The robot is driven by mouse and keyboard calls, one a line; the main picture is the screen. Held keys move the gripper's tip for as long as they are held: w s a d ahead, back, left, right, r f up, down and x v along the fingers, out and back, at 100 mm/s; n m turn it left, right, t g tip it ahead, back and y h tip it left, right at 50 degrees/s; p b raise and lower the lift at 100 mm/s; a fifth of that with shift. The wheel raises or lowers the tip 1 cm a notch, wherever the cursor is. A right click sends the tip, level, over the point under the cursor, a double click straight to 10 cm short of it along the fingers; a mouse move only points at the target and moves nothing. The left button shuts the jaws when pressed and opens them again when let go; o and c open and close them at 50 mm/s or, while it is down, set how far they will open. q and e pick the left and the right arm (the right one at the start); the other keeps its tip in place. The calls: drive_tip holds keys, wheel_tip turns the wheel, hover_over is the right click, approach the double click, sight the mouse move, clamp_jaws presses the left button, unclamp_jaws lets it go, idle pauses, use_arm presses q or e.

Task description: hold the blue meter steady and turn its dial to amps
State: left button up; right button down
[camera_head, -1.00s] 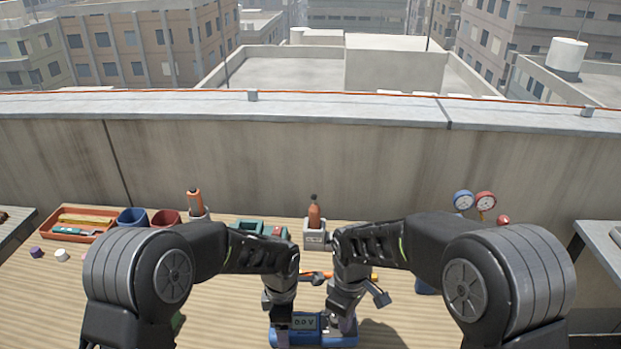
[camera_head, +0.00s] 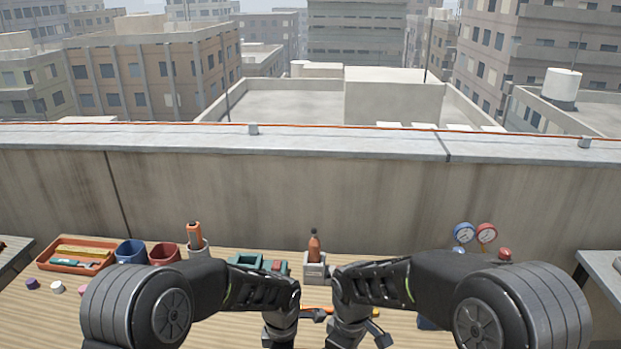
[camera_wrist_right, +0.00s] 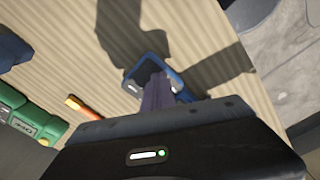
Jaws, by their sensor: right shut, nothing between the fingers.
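A green case (camera_head: 258,263) and a grey holder (camera_head: 315,268) with a red-brown bottle stand behind my grippers. An orange-handled tool (camera_wrist_right: 82,106) lies close by. Gauges (camera_head: 474,234), red and blue cups and an orange tray (camera_head: 75,256) stand farther off. A parapet closes the back.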

use_arm(q)
drive_tip(key=shift+a, duration=0.1)
use_arm(e)
drive_tip(key=shift+r, duration=0.1)
wheel_tip(320, 180, up, 6)
drive_tip(key=shift+f, duration=0.15)
idle(0.4)
drive_tip(key=shift+w+d+r, duration=0.25)
drive_tip(key=shift+w+d, duration=0.05)
drive_tip(key=shift+w, duration=0.2)
drive_tip(key=shift+w+d+r, duration=0.25)
drive_tip(key=shift+w+d, duration=0.05)
drive_tip(key=shift+w, duration=0.15)
drive_tip(key=shift+f, duration=3.55)
drive_tip(key=shift+a, duration=0.15)
